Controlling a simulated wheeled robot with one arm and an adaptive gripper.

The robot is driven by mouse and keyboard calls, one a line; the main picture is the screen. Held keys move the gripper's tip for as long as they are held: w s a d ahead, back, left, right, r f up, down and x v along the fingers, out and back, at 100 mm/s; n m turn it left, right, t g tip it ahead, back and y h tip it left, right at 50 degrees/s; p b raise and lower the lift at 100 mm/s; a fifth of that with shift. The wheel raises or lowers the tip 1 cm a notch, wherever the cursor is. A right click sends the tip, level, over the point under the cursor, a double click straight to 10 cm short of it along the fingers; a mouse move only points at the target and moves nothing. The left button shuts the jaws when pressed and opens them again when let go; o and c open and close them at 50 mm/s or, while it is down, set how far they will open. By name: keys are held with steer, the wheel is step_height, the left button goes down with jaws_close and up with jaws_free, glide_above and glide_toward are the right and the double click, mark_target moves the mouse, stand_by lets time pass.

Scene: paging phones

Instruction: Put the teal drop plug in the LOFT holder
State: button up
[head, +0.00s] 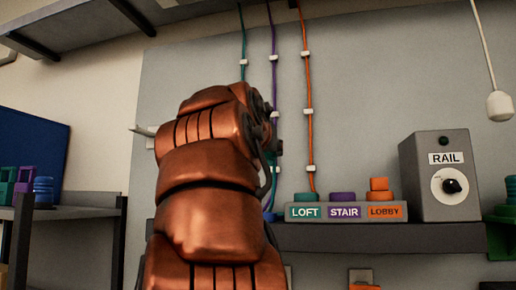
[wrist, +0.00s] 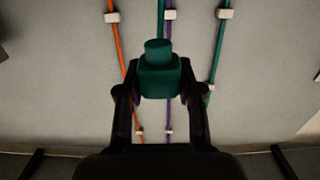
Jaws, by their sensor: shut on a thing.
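The teal drop plug (wrist: 159,82) is in the wrist view, a blocky teal piece with a round stub, between the two dark fingers of my gripper (wrist: 158,92). My gripper is shut on it, in front of the wall with the cords. In the head view my copper arm hides the plug and most of the gripper. The LOFT holder (head: 306,212) is the left visible section of a grey labelled block on a shelf, with a low teal round piece on top. My arm is to the left of it, and the plug is apart from it.
The STAIR holder (head: 343,212) has a low purple top. The LOBBY holder (head: 383,212) carries a taller orange plug (head: 379,184). A grey RAIL box (head: 440,178) stands to the right. A white pendant (head: 499,105) hangs at upper right. Teal, purple and orange cords (head: 308,120) run down the wall.

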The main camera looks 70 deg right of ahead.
steer(key=s+d+p, duration=0.1)
steer(key=s+d, duration=0.3)
steer(key=s, duration=0.3)
steer(key=shift+s+d+p, duration=0.35)
steer(key=shift+p, duration=0.05)
steer(key=shift+w, duration=0.1)
stand_by(0.3)
